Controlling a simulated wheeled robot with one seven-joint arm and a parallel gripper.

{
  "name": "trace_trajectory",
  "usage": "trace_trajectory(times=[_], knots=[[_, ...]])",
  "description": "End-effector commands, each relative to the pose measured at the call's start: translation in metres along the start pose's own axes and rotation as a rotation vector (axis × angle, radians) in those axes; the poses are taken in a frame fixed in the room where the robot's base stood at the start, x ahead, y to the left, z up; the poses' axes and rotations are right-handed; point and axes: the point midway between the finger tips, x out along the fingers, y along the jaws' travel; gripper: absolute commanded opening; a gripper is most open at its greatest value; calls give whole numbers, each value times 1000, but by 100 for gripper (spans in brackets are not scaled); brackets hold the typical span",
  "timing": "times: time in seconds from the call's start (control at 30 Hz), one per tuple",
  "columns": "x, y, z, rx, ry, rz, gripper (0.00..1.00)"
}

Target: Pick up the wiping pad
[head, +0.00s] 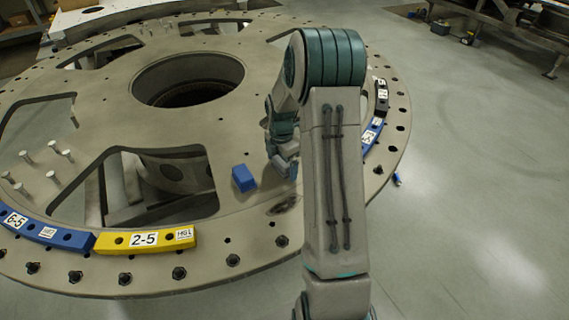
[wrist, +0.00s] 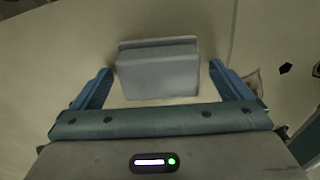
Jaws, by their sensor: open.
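The wiping pad, a small blue block (head: 244,178), lies on the bare face of the turret plate (head: 225,215) in the head view. In the wrist view the pad (wrist: 158,75) looks grey-blue and lies between and slightly beyond the two fingertips, with a gap on each side. My gripper (head: 284,168) is just right of the pad in the head view, partly hidden by my own arm. In the wrist view its blue fingers (wrist: 160,72) are apart and nothing is held.
A yellow segment marked 2-5 (head: 145,240) and a blue segment (head: 45,230) sit along the plate's near rim. Openings in the plate (head: 150,195) lie left of the pad. A dark smudge (head: 287,205) and bolts are nearby. Upright pins (head: 53,147) stand farther left.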

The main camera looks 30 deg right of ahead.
Motion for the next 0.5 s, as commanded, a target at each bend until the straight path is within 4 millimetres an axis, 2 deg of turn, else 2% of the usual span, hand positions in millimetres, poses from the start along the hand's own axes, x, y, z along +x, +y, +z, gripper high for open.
trace_trajectory(times=[0.07, 0.23, 0.5], knots=[[0, 0, 0, 0, 0, 0, 95], [0, 0, 0, 0, 0, 0, 48], [-1, 0, 0, 0, 0, 1, 48]])
